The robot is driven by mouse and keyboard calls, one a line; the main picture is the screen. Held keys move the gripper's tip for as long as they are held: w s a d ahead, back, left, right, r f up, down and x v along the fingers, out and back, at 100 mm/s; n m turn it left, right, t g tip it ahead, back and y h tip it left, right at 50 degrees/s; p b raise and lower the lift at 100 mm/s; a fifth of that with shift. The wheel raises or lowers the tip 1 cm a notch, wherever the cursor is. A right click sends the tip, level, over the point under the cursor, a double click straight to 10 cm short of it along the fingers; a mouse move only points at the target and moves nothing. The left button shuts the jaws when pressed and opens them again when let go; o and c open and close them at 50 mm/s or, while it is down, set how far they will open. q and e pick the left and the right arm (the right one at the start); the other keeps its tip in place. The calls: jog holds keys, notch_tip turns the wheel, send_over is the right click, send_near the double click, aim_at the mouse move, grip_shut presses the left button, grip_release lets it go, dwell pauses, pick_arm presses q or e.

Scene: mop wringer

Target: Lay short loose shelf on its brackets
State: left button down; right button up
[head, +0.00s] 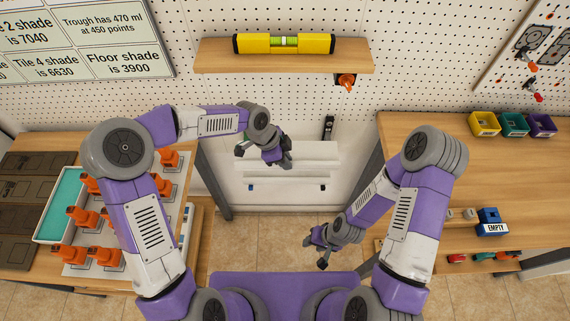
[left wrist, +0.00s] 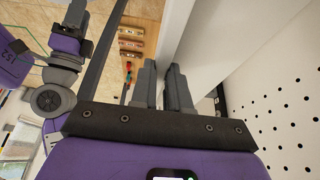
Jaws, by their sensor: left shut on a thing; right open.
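A short white shelf board (head: 312,151) is in the middle of the head view, between the two benches and against pale panels, so its outline is hard to make out. My left gripper (head: 279,160) is shut on it and covers part of it. In the left wrist view the fingers (left wrist: 163,88) close around the edge of a pale board (left wrist: 176,45). Two small dark fittings, at left (head: 250,187) and right (head: 323,187), show below the board; I cannot tell if it touches them. My right gripper (head: 320,248) is open and empty, lower and to the right.
A wooden wall shelf (head: 215,56) holding a yellow level (head: 284,43) is above. The left bench carries orange items (head: 76,253) and a teal tray (head: 62,212). The right bench (head: 430,135) has coloured bins (head: 484,123) and a blue box (head: 489,222). Floor between benches is open.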

pick_arm(q)
jog(key=shift+w+p, duration=0.95)
jog(key=shift+w, duration=2)
jog(key=shift+f+b, duration=0.5)
jog(key=shift+f, duration=0.35)
jog(key=c, duration=1)
grip_release()
jog(key=shift+c, duration=0.2)
jog(key=p+v, duration=0.1)
jog(key=v, duration=0.4)
jog(key=shift+r, duration=0.1)
jog(key=a+p, duration=0.2)
jog(key=a, duration=1)
